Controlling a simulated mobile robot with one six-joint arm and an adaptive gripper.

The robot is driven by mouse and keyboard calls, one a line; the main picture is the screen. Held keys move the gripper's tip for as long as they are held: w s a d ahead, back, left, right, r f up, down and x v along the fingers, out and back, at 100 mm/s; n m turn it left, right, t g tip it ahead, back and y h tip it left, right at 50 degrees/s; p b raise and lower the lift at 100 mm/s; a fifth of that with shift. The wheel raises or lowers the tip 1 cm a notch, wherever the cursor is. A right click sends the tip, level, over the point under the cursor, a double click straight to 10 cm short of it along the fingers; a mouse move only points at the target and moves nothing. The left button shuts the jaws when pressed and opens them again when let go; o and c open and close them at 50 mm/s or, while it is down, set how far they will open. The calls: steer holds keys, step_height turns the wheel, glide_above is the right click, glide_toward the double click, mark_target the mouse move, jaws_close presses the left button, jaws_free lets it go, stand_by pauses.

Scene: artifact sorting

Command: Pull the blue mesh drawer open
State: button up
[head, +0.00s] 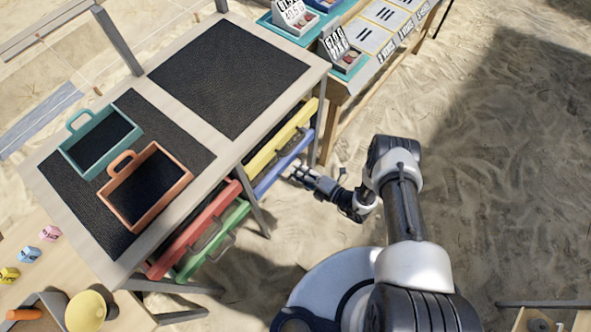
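The blue drawer (283,163) sits under the right half of the table, below the yellow drawer (283,138). Its blue front edge and part of its handle show; it looks shut or nearly shut, and its inside is hidden. My gripper (297,174) is just to the right of the blue drawer's front, low beside the table, with its fingers toward the drawer. Its fingers look apart with nothing clearly between them. Whether they touch the drawer's handle is too small to tell.
A red drawer (195,229) and a green drawer (213,240) are under the table's left half. A teal tray (73,157) and an orange tray (135,218) stand on the table top (318,66). A table leg (252,203) is left of my gripper. Open sand (500,190) lies to the right.

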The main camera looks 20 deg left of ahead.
steer(key=shift+x, duration=0.95)
steer(key=shift+c, duration=0.2)
jaws_close()
